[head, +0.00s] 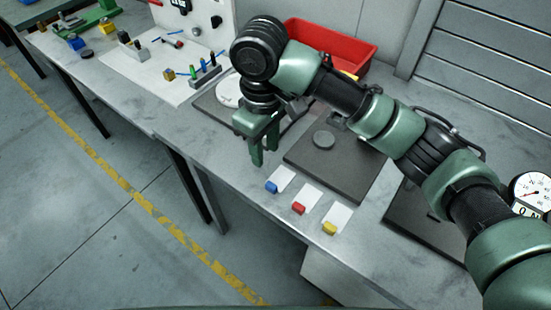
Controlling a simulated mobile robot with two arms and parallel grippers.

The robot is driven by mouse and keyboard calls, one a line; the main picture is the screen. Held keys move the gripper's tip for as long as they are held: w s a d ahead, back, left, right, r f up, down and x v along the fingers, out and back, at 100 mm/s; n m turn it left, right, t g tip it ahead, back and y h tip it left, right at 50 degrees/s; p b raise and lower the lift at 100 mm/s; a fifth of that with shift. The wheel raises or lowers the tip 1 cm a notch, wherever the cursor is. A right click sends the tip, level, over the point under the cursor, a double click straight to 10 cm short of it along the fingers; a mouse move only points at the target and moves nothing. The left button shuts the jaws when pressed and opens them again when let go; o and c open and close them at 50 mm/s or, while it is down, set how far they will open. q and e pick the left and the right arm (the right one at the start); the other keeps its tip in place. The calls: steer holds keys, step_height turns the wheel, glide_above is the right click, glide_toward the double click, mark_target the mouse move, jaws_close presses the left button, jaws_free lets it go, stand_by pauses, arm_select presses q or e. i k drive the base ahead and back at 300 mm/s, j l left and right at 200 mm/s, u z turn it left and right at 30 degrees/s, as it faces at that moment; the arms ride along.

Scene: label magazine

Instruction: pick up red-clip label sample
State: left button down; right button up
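The red-clip label sample (299,208) lies near the front edge of the workbench, a white card with a red clip at its front end. It sits between the blue-clip label sample (271,187) and the yellow-clip label sample (329,228). My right gripper (264,152) points down above the bench, to the left of and behind the blue clip, apart from all three samples. Its two green fingers stand apart with nothing visible between them. My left gripper is not in view.
A dark plate (340,180) with a grey disc (324,139) lies behind the samples. A red bin (345,48) stands at the back, partly behind my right arm. A dial gauge (531,190) is at the far right. Small tools lie on a white board (150,70) at left.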

mark_target(305, 199)
steer(key=j+z, duration=1.05)
steer(key=z, duration=0.15)
